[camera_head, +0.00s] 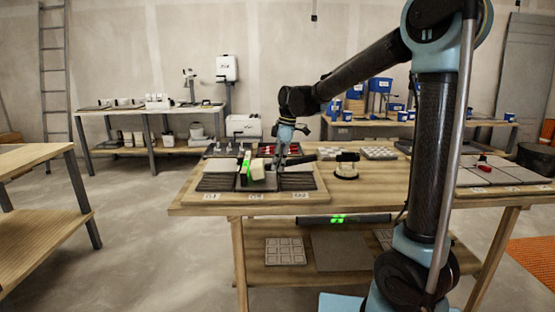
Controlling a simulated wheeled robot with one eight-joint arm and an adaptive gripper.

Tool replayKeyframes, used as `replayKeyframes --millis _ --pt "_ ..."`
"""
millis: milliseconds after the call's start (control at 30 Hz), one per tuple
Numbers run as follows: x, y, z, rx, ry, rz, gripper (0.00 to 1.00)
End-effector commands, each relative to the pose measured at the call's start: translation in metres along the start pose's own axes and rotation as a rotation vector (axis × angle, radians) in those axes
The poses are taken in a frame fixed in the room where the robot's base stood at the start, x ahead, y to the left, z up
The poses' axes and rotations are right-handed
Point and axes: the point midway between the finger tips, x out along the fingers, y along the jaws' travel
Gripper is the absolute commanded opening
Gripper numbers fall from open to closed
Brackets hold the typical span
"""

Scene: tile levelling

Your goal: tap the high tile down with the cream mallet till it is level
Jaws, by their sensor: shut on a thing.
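My gripper (279,163) is shut on the cream mallet and points down over the wooden board (256,199) on the workbench. The mallet's cream head (258,169) is left of my fingers, and its dark handle (304,159) seems to run out to the right. The head is over or just beside the middle tile (255,185); I cannot tell if it touches. Dark ribbed areas lie left (215,183) and right (297,182) of that tile. A bright green bar, perhaps a level (245,163), stands left of the head. The tile's height is too small to judge.
A black round-based tool (346,167) stands right of the board. Red-and-dark trays (279,149) and pale small pieces (379,153) lie behind. Grey slabs (490,173) lie at the right of the bench (400,190). Bare wood is free between.

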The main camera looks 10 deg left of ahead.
Motion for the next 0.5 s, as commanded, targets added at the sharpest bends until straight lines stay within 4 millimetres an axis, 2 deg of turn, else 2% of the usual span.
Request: replayKeyframes --millis 233,500 --pt "0.008 0.0 0.002 0.0 0.001 0.0 0.0" --pt "-0.019 0.0 -0.004 0.0 0.001 0.0 0.0"
